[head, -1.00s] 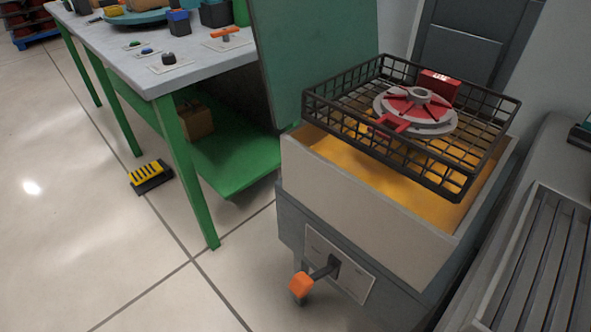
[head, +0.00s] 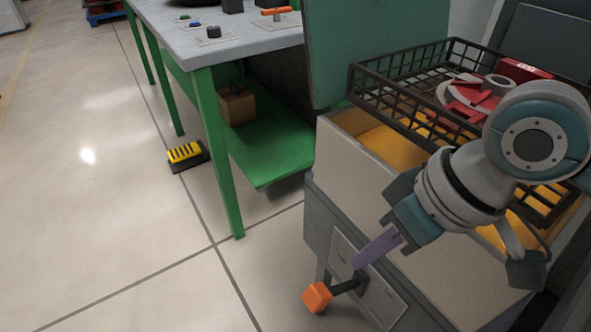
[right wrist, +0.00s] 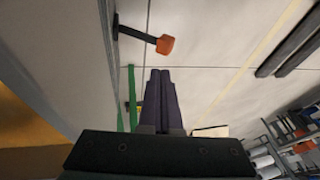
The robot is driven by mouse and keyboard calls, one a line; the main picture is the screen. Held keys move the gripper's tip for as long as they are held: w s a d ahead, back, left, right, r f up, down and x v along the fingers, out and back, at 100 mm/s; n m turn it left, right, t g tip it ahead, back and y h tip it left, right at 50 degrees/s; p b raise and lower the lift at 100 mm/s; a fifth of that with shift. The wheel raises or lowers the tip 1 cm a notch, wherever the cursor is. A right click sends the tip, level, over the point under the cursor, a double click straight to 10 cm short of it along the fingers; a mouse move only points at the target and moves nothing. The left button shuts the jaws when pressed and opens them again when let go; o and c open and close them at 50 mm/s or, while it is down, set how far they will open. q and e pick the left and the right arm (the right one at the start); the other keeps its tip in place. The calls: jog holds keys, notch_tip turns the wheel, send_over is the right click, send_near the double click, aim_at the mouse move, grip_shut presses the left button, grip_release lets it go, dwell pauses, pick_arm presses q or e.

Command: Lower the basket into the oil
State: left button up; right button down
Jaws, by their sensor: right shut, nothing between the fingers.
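A black wire basket (head: 400,107) hangs above the yellow oil (head: 384,149) in an open-topped vat (head: 350,165). Red and grey parts (head: 466,92) lie in the basket, partly hidden by my right arm. A lever with an orange knob (head: 317,297) sticks out from a plate on the vat's front; it also shows in the right wrist view (right wrist: 165,44). My right gripper (head: 358,263) is shut and empty, with its purple fingers just above the lever's shaft in the head view. In the right wrist view the fingertips (right wrist: 160,72) are apart from the knob. My left gripper is out of view.
A green-legged table (head: 222,150) with small controls on top stands to the left. A yellow and black pedal-like block (head: 187,155) lies on the floor. A green panel (head: 365,50) stands behind the vat. Floor in front of the lever is clear.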

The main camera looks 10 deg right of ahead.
aim_at(322, 287)
jog(key=b+x, duration=0.4)
jog(key=x, duration=0.6)
jog(key=shift+a, duration=0.1)
dwell(0.3)
